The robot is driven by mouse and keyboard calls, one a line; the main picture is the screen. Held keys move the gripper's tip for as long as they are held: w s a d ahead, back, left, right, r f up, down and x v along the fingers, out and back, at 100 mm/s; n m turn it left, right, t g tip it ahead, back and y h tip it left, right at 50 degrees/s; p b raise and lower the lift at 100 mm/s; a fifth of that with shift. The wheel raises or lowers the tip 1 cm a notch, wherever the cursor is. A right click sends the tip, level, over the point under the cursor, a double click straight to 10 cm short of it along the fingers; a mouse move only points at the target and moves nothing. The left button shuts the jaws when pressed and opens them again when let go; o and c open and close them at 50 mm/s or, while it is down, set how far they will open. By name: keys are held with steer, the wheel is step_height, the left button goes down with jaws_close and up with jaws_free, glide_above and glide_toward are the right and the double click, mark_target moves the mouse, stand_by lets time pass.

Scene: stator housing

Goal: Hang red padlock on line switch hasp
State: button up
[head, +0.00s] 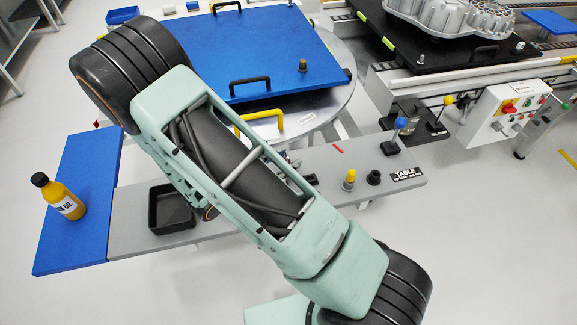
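A white control box (500,112) stands at the right on the conveyor frame. It carries a red and yellow switch (508,106), which looks like the line switch; its hasp is too small to make out. I cannot clearly identify a red padlock. A small flat red piece (337,149) lies on the grey shelf, and a tiny red spot (97,123) shows at the left beside my arm; I cannot tell what either is. My arm crosses the middle of the view, and my gripper is not visible.
The grey shelf (140,235) holds a black tray (170,208), knobs and a TABLE label (408,174). A yellow oil bottle (58,196) stands on a blue mat (85,165). A blue plate (290,50) with black handles lies behind. A metal housing (450,15) sits on the conveyor.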

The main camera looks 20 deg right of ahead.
jaws_close()
